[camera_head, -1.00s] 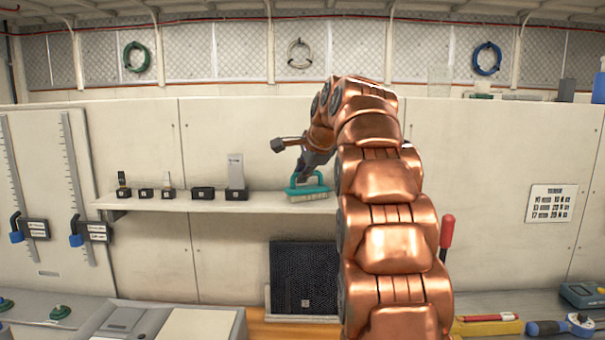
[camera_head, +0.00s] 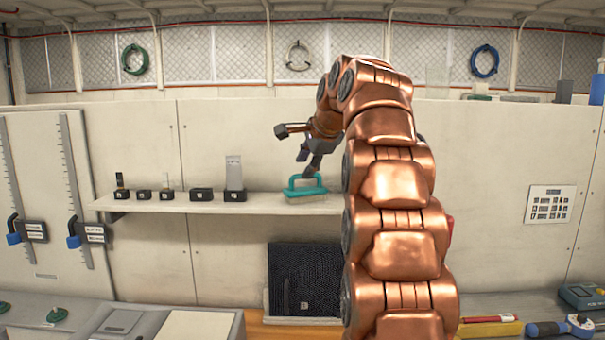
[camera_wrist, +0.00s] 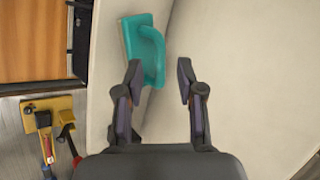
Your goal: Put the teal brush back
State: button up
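The teal brush (camera_head: 306,190) rests on the right end of the wall shelf, bristles down and handle up. It also shows in the wrist view (camera_wrist: 133,45), left of centre, with its looped handle toward the fingers. My gripper (camera_head: 305,166) is just above the brush in the head view.
The shelf (camera_head: 265,204) also holds several small dark blocks (camera_head: 202,195) to the left, one with a tall clear piece (camera_head: 234,172). A dark ribbed panel (camera_head: 303,276) stands below. A yellow tool holder (camera_head: 490,327) lies at lower right.

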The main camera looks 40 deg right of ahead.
jog(key=v, duration=0.7)
jog(key=shift+s, duration=0.15)
jog(key=shift+r, duration=0.1)
jog(key=shift+a, duration=0.15)
jog(key=s+a+f+n+g+y, duration=0.1)
jog(key=s+a+f+n+g, duration=0.25)
jog(key=a+f+n, duration=0.45)
jog(key=s+a+f+n+g+y, duration=0.25)
jog(key=s+a+f, duration=0.25)
jog(key=a+f, duration=0.8)
jog(key=s+a+f+n+g, duration=0.1)
jog(key=s+a+f+n, duration=0.1)
jog(key=s+f, duration=0.5)
jog(key=s+a+f+n+g+h, duration=0.1)
jog(key=s+f+n, duration=0.3)
jog(key=s, duration=0.6)
jog(key=s+a+f+n+g+h, duration=0.1)
jog(key=s+a+f+n+g, duration=0.1)
jog(key=s+f, duration=0.6)
jog(key=shift+s+a+f+n, duration=0.15)
jog(key=shift+a+f+n, duration=0.7)
jog(key=shift+n, duration=0.2)
jog(key=shift+p, duration=0.3)
